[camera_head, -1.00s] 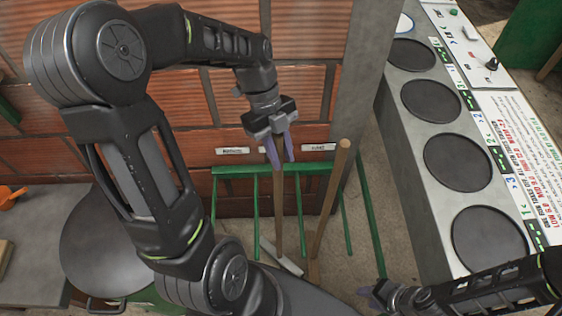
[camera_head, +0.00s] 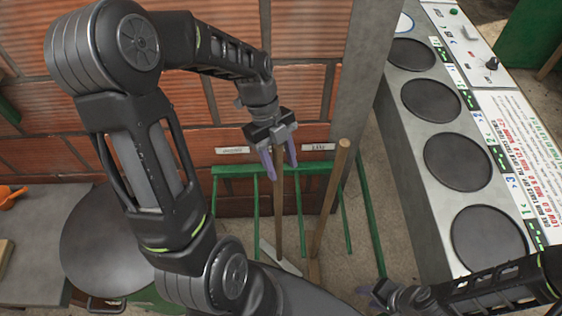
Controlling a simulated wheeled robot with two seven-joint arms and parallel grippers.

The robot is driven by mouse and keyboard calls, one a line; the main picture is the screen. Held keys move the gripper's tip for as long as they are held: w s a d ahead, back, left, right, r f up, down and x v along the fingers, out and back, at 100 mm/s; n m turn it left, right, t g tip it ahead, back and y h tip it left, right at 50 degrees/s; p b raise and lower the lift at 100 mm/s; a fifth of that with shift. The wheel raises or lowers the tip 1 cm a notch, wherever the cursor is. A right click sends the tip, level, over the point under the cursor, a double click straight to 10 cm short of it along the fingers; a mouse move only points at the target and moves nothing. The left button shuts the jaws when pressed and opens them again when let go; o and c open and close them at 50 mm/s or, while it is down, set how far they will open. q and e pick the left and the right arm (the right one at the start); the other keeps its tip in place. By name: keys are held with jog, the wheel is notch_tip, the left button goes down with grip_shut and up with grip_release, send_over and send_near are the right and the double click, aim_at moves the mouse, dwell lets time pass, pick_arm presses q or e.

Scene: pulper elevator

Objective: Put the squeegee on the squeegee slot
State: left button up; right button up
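The squeegee (camera_head: 279,215) has a wooden handle and a pale head (camera_head: 281,258) low near the floor. It stands nearly upright in front of the green rack. My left gripper (camera_head: 279,160) is at the top of the handle, with its purple fingers on either side of it. Whether the fingers press on the handle is hard to tell. The green rack (camera_head: 232,170) has two white labels above it, a left one (camera_head: 232,150) and a right one (camera_head: 317,147), too small to read. My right gripper (camera_head: 378,292) is low at the right, partly cut off by my arm.
A second wooden pole (camera_head: 329,200) leans at the right part of the rack. A grey counter with round black plates (camera_head: 457,162) stands at the right. A round metal pan (camera_head: 105,250) is at the left, on a grey surface. A brick wall backs the rack.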

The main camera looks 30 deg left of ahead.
pick_arm(q)
jog(key=shift+r, duration=0.1)
jog(key=shift+r+p, duration=0.2)
jog(key=shift+p, duration=0.1)
jog(key=shift+w+a+r, duration=0.1)
jog(key=shift+a+r, duration=0.05)
jog(key=b+v, duration=0.1)
jog(key=v, duration=1)
jog(key=shift+r, duration=0.2)
